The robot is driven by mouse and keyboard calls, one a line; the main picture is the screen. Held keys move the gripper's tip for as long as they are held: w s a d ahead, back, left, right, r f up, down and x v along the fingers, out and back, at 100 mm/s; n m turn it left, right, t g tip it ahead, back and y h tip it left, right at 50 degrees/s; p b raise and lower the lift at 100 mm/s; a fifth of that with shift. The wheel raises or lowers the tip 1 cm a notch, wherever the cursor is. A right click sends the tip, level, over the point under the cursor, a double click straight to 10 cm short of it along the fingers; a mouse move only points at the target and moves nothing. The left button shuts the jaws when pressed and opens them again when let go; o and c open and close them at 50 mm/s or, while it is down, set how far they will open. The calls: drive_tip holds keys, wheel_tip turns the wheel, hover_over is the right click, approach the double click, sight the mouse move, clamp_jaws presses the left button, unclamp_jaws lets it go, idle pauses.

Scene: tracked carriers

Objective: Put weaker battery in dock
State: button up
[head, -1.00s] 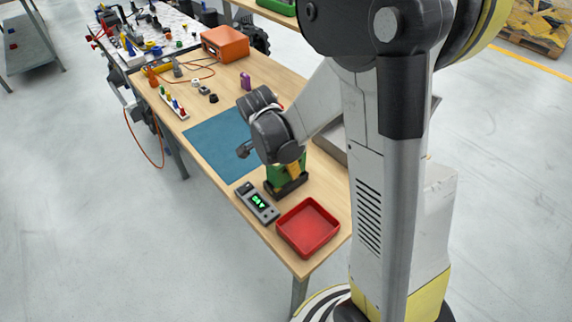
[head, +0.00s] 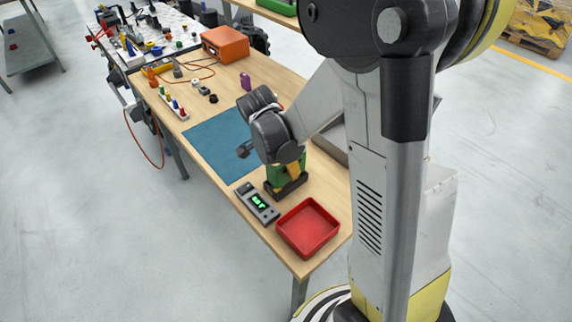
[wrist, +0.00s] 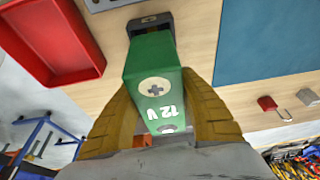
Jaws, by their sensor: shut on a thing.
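My gripper (wrist: 165,112) is shut on a green battery (wrist: 152,68) marked "12 V" with a plus sign, its yellow fingers on either side. In the head view the battery (head: 299,164) is partly hidden by my gripper. It stands over a black holder (head: 291,188), whose dark edge shows past the battery's far end in the wrist view (wrist: 149,20). I cannot tell whether the battery is fully seated. A grey meter (head: 257,203) with a lit green display lies beside the holder; the reading is too small to read surely. I see no second battery.
A red tray (head: 308,228) sits at the near table corner. A blue mat (head: 213,142) lies bare beyond the holder. An orange box (head: 225,43), a purple item (head: 245,81) and several small parts stand farther back. A grey bin is partly behind my arm.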

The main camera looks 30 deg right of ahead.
sight(286, 174)
drive_tip(key=shift+f+b, duration=1.75)
drive_tip(key=shift+f, duration=0.15)
idle(0.4)
drive_tip(key=o, duration=1.4)
drive_tip(key=shift+o, duration=0.2)
drive_tip(key=v, duration=1.2)
drive_tip(key=shift+s, duration=0.1)
drive_tip(key=s+a+r+n+t+y, duration=0.1)
drive_tip(key=s+a+r+n+t, duration=0.1)
drive_tip(key=s+n, duration=0.3)
drive_tip(key=s+a+r+n+t+y, duration=0.2)
drive_tip(key=s+n, duration=0.4)
drive_tip(key=n, duration=0.4)
drive_tip(key=a+r+t, duration=0.1)
drive_tip(key=a+t, duration=0.1)
drive_tip(key=shift+n+t, duration=0.3)
drive_tip(key=shift+n, duration=0.1)
